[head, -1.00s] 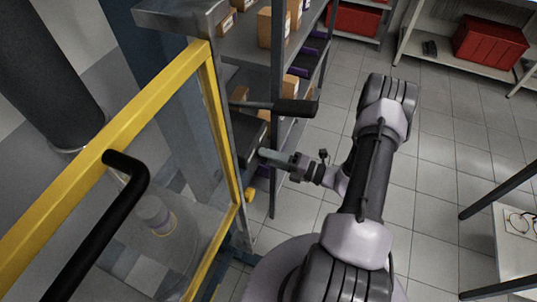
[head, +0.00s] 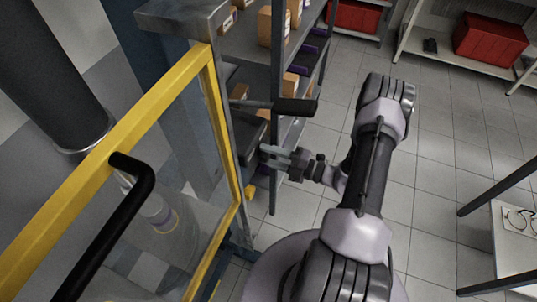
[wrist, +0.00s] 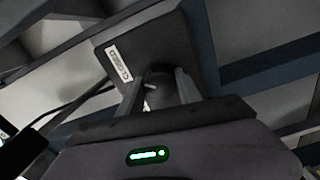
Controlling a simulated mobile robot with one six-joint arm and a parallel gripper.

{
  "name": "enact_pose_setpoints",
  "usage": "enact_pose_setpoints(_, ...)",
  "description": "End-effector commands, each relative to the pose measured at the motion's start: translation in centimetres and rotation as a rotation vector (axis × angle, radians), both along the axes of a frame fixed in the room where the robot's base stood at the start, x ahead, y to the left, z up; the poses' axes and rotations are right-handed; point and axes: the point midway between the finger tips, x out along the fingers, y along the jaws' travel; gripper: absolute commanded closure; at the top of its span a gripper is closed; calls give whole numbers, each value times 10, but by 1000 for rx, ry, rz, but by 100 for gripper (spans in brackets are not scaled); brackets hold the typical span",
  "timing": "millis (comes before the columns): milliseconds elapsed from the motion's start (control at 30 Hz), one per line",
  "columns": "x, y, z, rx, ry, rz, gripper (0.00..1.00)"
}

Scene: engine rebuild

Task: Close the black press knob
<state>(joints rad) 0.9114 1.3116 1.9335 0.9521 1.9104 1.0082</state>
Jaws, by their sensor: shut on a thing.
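The black press knob (wrist: 165,88) is a dark rounded piece in front of a dark box (wrist: 158,50) with a white label reading CLOSED. In the wrist view my gripper (wrist: 160,84) has one finger on each side of the knob and is shut on it. In the head view my gripper (head: 266,153) reaches left to the dark box (head: 247,137) on the side of the press frame. The knob itself is hard to make out there.
A lever with a black grip (head: 296,107) sticks out just above my gripper. A yellow-framed clear guard (head: 130,133) with a black handle (head: 140,187) stands at left. Shelves with boxes (head: 272,25) stand behind.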

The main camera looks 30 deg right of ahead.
Motion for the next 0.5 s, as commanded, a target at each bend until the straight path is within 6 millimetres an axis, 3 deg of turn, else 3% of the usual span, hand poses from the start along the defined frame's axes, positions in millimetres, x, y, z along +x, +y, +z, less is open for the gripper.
enact_pose_setpoints(200, 0, 0, 0, 1, 1, 0, 99)
enact_pose_setpoints(233, 0, 0, 0, 1, 1, 0, 53)
enact_pose_setpoints(300, 0, 0, 0, 1, 1, 0, 39)
enact_pose_setpoints(333, 0, 0, 0, 1, 1, 0, 37)
enact_pose_setpoints(500, 0, 0, 0, 0, 0, 0, 37)
